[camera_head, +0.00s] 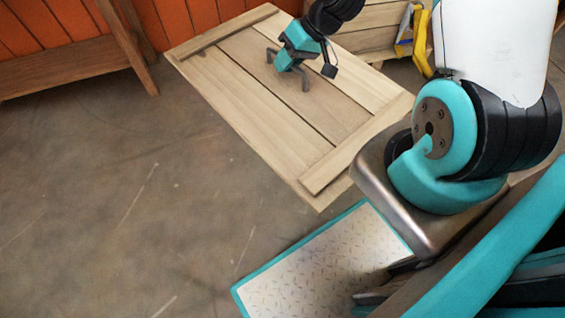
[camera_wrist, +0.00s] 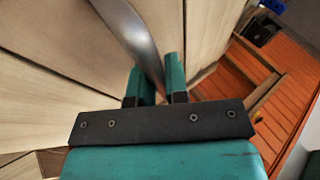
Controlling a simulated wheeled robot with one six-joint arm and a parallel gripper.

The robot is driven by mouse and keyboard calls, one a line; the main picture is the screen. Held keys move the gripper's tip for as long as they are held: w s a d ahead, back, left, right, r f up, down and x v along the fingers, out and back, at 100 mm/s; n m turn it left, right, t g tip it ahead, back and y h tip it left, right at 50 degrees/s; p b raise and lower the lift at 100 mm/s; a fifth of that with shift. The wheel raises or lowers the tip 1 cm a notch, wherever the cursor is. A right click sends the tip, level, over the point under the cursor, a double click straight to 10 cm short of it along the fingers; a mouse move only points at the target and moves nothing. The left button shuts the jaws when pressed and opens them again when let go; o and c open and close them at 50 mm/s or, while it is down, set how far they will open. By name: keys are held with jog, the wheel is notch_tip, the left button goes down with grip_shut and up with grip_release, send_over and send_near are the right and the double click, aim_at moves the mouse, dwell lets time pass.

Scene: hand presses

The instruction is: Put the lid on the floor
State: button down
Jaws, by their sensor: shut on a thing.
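The lid (camera_head: 240,88) is a pale wooden plank panel with a batten across each end, at the upper middle of the head view. A dark metal handle (camera_head: 305,80) stands on its face. My gripper (camera_head: 287,62) is shut on this handle. In the wrist view, the curved grey handle (camera_wrist: 138,32) runs between the fingers of my gripper (camera_wrist: 157,85), with the lid's planks (camera_wrist: 55,75) behind it. The lid is out over the floor (camera_head: 120,190). Its underside is hidden, and I cannot tell whether it touches the floor.
A wooden crate (camera_head: 372,28) stands behind the lid at the upper right, with a yellow and grey object (camera_head: 416,42) at its side. A wooden bench (camera_head: 68,68) stands by the orange wall (camera_head: 30,32) at the left. The floor left of the lid is clear.

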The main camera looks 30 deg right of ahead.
jog(key=w+d+f+m+t+h+b, duration=0.1)
jog(key=w+d+f+m+b, duration=0.2)
jog(key=f+b, duration=0.55)
jog(key=w+d+f+m+t+h+b, duration=0.2)
jog(key=d+f+m+b, duration=0.15)
jog(key=f, duration=1.05)
jog(key=w+d+f+m+t+h+b, duration=0.1)
jog(key=w+d+f+m+b, duration=0.15)
jog(key=f+b, duration=0.6)
jog(key=shift+a+f+b, duration=0.2)
jog(key=shift+f+b, duration=4.65)
jog(key=shift+f, duration=6.2)
jog(key=shift+r, duration=0.1)
jog(key=c, duration=1.1)
grip_release()
jog(key=shift+f, duration=0.2)
